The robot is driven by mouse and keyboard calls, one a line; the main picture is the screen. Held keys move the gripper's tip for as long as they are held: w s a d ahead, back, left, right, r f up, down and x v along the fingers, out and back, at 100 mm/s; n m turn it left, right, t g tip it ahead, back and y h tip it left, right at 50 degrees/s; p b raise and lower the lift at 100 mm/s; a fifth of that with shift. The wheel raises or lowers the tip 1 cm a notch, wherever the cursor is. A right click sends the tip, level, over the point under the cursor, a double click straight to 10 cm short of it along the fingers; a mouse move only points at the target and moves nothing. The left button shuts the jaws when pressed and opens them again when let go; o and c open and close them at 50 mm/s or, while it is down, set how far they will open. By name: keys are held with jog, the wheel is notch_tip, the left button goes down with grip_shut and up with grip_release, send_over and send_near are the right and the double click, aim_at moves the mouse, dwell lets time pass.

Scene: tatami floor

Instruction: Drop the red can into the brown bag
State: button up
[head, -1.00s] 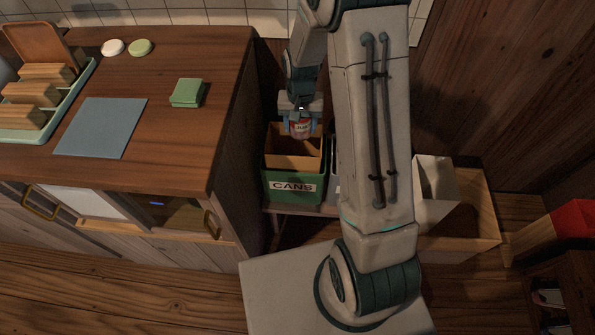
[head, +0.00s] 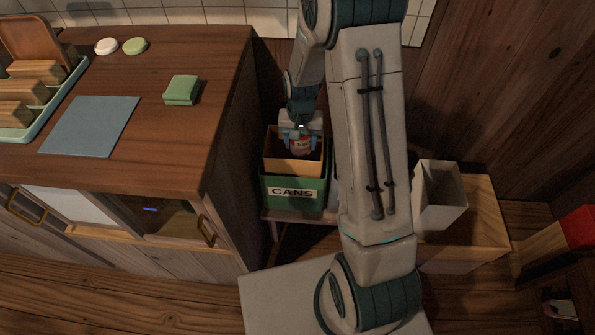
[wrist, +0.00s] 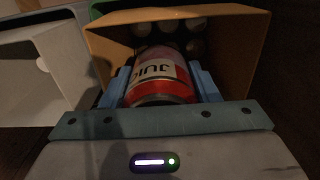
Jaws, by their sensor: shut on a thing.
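The red can (head: 301,145), with a pale label band, is held in my gripper (head: 300,143) above the opening of the brown bag (head: 293,166). The bag stands inside a green bin (head: 294,193) marked CANS. In the wrist view, my gripper (wrist: 162,90) has its blue fingers shut on both sides of the can (wrist: 160,80), whose label reads partly "JUIC". The brown bag (wrist: 245,45) surrounds the can in that view, with several can ends at the far side. The can's lower end is partly hidden by the bag's front wall in the head view.
A wooden counter (head: 200,60) stands to the left with a green block (head: 181,90), a blue mat (head: 92,125) and a rack of wooden blocks. A white container (head: 440,195) and a wooden box (head: 488,215) are to the right. A white container (wrist: 40,80) is beside the bag.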

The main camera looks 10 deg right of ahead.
jog(key=o, duration=1)
jog(key=shift+r, duration=0.1)
notch_tip(320, 180, up, 14)
jog(key=p, duration=0.3)
jog(key=s+r+n+t+p, duration=0.1)
jog(key=s+r+p, duration=0.5)
jog(key=r, duration=0.3)
jog(key=s+r+n+t+p, duration=0.1)
jog(key=s+r+p, duration=0.5)
jog(key=r, duration=0.4)
jog(key=s+r+n+p, duration=0.1)
jog(key=s+r+p, duration=0.5)
jog(key=s+r, duration=0.2)
jog(key=shift+d+r+t, duration=0.15)
jog(key=shift+r+t, duration=0.25)
jog(key=shift+r, duration=0.55)
